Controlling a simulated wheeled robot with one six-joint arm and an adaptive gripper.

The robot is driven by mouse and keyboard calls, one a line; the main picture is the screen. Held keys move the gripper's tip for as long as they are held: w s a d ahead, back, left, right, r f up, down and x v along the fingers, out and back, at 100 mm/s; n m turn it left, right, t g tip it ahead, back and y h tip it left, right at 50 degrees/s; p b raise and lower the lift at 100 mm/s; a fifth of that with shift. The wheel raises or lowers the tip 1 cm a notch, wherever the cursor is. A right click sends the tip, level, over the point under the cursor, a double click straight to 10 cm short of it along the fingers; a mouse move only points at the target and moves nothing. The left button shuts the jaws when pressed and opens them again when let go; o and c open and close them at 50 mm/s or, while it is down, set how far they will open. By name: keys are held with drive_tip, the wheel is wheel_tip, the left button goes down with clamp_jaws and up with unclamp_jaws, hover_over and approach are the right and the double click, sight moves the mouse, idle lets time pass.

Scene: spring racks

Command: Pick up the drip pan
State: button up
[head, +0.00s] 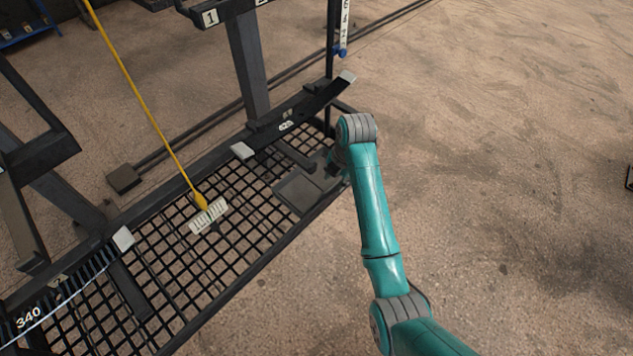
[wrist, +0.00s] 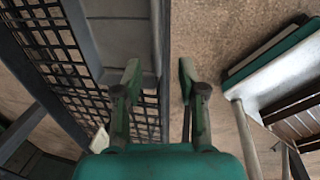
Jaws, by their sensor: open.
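The drip pan (head: 296,192) looks like a flat, dark grey, shallow tray. It lies on the black grid shelf (head: 243,258) near its right end, and my arm covers part of that end in the head view. In the wrist view the pan (wrist: 118,35) shows at the top, left of centre. My gripper (wrist: 158,80) is open and empty. Its left finger overlaps the pan in the picture, and its right finger is over the floor beyond the shelf's edge rail (wrist: 161,35). I cannot tell whether a finger touches the pan.
A broom with a yellow handle (head: 140,92) and pale head (head: 209,215) rests on the grid left of the pan. A dark upright post (head: 247,65) stands behind the shelf. The brown floor (head: 500,130) to the right is open.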

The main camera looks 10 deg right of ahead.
sight(330, 187)
drive_tip(key=shift+w+a+f, duration=0.1)
drive_tip(key=shift+a+f, duration=0.15)
drive_tip(key=shift+f, duration=0.65)
drive_tip(key=shift+w+a+f, duration=0.15)
drive_tip(key=shift+a+f, duration=0.05)
drive_tip(key=shift+f, duration=0.75)
drive_tip(key=shift+w+a+f, duration=0.1)
drive_tip(key=shift+a+f, duration=0.15)
drive_tip(key=shift+f, duration=0.65)
clamp_jaws()
drive_tip(key=shift+r, duration=0.1)
